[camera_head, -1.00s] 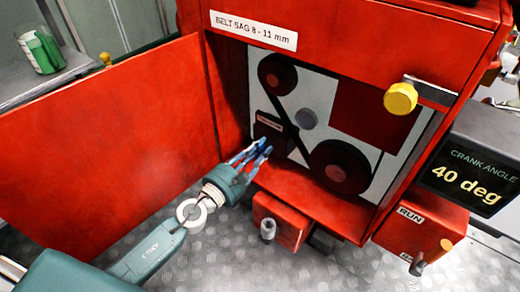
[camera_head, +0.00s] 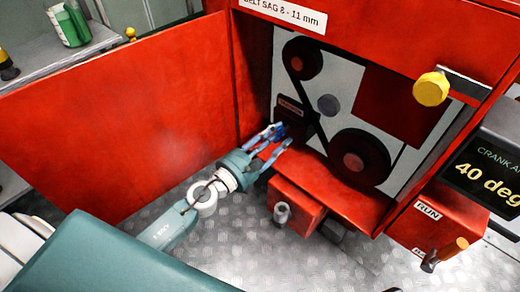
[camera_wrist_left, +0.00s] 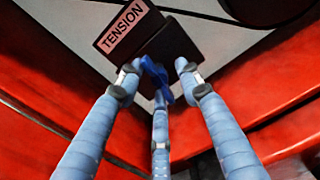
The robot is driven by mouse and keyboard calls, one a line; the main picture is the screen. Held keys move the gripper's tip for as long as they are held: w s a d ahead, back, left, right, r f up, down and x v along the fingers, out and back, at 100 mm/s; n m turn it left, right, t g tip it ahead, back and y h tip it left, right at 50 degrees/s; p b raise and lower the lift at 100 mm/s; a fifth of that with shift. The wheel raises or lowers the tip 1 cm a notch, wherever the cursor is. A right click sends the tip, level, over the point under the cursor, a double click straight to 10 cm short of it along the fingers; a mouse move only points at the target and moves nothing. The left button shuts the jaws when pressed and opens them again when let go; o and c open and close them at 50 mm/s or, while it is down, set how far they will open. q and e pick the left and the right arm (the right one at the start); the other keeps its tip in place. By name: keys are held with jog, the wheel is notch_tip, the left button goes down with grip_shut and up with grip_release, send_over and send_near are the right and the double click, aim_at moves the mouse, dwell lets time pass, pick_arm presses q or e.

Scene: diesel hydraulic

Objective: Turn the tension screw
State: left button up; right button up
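The tension screw (camera_wrist_left: 158,82) is a blue wing-shaped piece below a dark block (camera_wrist_left: 172,42) labelled TENSION in the left wrist view. The same block (camera_head: 291,108) shows in the head view beside the belt. My left gripper (camera_head: 281,138) reaches in from the left, just below the block. In the left wrist view, the three light-blue fingers of my left gripper (camera_wrist_left: 157,78) are spread around the screw. The two upper fingertips stand apart on either side of it. The lower finger lies close under it; whether it touches, I cannot tell. My right gripper is not in view.
The red cabinet's open door (camera_head: 130,120) stands left of my arm. Belt pulleys (camera_head: 358,158) are right of the block. A red box (camera_head: 295,205) with a lever is below. A display (camera_head: 485,172) reads 40 deg. A yellow knob (camera_head: 431,89) sticks out at upper right.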

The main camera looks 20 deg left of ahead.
pick_arm(q)
jog(key=v, duration=1)
jog(key=shift+s, duration=0.25)
